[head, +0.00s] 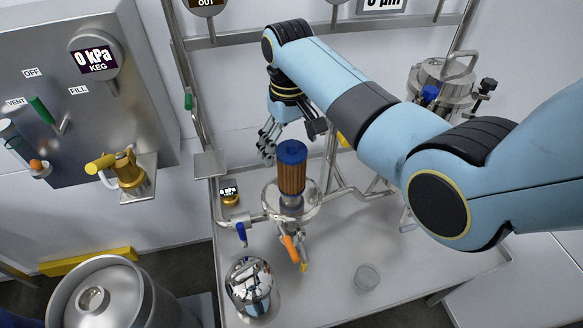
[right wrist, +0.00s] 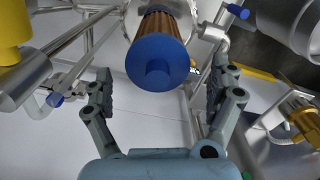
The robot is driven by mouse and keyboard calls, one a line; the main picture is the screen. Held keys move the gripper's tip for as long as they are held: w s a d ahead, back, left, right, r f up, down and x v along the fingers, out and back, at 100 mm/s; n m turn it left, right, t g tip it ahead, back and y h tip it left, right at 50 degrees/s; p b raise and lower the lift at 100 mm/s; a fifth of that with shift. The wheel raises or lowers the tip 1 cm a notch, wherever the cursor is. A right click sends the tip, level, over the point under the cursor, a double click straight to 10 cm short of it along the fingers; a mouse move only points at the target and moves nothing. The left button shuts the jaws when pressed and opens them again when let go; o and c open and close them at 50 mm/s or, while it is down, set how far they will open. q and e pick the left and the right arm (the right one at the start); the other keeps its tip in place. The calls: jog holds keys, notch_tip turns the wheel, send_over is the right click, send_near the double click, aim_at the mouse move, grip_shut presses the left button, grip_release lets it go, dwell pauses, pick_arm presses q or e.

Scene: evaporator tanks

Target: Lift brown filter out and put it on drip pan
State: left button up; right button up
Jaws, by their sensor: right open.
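The brown filter (head: 291,178) has a pleated body and a blue cap. It stands upright in an open steel housing (head: 272,198). In the right wrist view the brown filter (right wrist: 165,28) shows cap-first, lined up between the fingers. My right gripper (head: 280,142) is open and empty, just behind and left of the filter's cap in the head view; in its wrist view the fingers (right wrist: 165,74) spread on both sides of the cap without visible contact. The pale flat base (head: 330,290) under the housing may be the drip pan; I cannot tell for sure. My left gripper is out of view.
An orange-handled valve (head: 289,248) and a blue-handled valve (head: 241,232) sit by the housing. A shiny steel dome (head: 251,285) and a small clear cup (head: 366,277) stand in front. Pipes run behind. A keg (head: 110,295) is at lower left.

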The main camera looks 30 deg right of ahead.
aim_at(292, 171)
jog(key=f, duration=0.4)
jog(key=shift+s+d+f, duration=0.15)
jog(key=shift+s+f, duration=0.1)
jog(key=shift+s, duration=0.1)
jog(key=shift+f, duration=0.55)
jog(key=shift+r, duration=0.1)
jog(key=c, duration=1.5)
